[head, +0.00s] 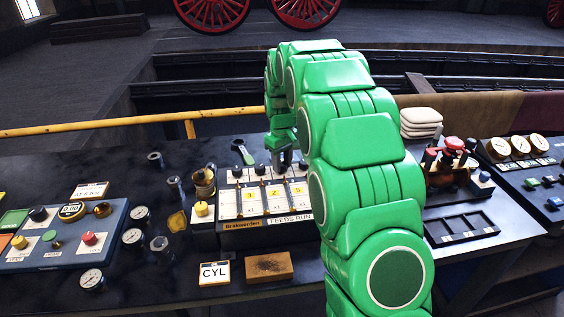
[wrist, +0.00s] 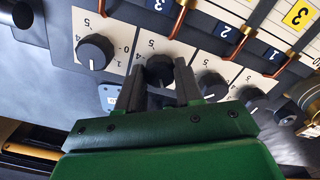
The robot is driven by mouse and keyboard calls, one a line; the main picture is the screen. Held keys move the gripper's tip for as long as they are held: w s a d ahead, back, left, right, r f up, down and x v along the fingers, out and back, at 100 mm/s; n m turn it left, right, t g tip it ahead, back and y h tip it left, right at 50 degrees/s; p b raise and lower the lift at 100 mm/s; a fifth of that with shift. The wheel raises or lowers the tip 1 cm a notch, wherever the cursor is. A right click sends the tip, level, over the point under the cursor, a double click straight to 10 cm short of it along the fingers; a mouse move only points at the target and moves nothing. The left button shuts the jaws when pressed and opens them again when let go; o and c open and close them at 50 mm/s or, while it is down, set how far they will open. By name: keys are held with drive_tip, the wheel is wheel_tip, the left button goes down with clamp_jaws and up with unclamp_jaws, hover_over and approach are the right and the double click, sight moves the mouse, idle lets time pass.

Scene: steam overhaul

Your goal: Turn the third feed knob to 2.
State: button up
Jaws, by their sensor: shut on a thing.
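The feed unit (head: 208,226) stands on the dark bench, with white faces, yellow number tags, copper rods and a "FEEDS RUN" plate. A row of black knobs runs along its far edge. My gripper (head: 284,160) reaches down to that row from behind my green arm. In the wrist view my gripper (wrist: 160,90) has its two dark fingers on either side of the third feed knob (wrist: 158,68), closed on it. The fingers partly hide this knob, and I cannot read its pointer. The fourth knob (wrist: 95,52) is clear beside it; the second knob (wrist: 210,84) is on the other side.
A control box (head: 60,240) with coloured buttons and several gauges (head: 91,279) are at left. A CYL card (head: 214,273) and a brown block (head: 269,267) lie in front of the unit. A black tray (head: 461,229) is at right. A yellow rail (head: 120,122) runs behind.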

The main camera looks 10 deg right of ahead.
sight(282, 164)
drive_tip(key=m, duration=0.5)
idle(0.6)
drive_tip(key=o, duration=1)
drive_tip(key=shift+o, duration=0.2)
wheel_tip(282, 164, up, 8)
drive_tip(key=shift+f, duration=0.1)
